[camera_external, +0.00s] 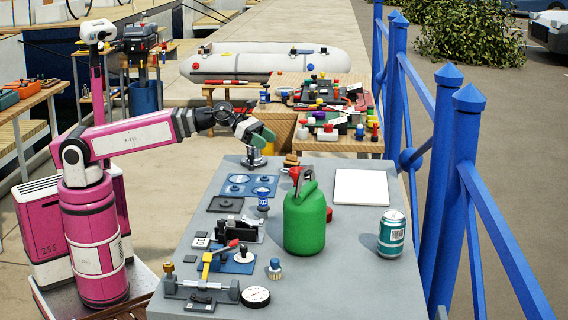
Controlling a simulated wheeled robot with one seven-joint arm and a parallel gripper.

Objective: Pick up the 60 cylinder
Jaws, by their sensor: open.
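My gripper (256,158) is open at the far left part of the grey table, pointing down over the surface. Its fingers are small here, and I cannot tell whether anything stands between them. I cannot read a "60" on any object. Small cylinder-like pieces on the table are a blue-and-white one (263,199) in front of my gripper, a cream one with a blue top (274,269) near the front, and a black-and-white one (242,253) on a blue plate. I cannot tell which, if any, is the 60 cylinder.
Blue railing (460,180) runs along the right.

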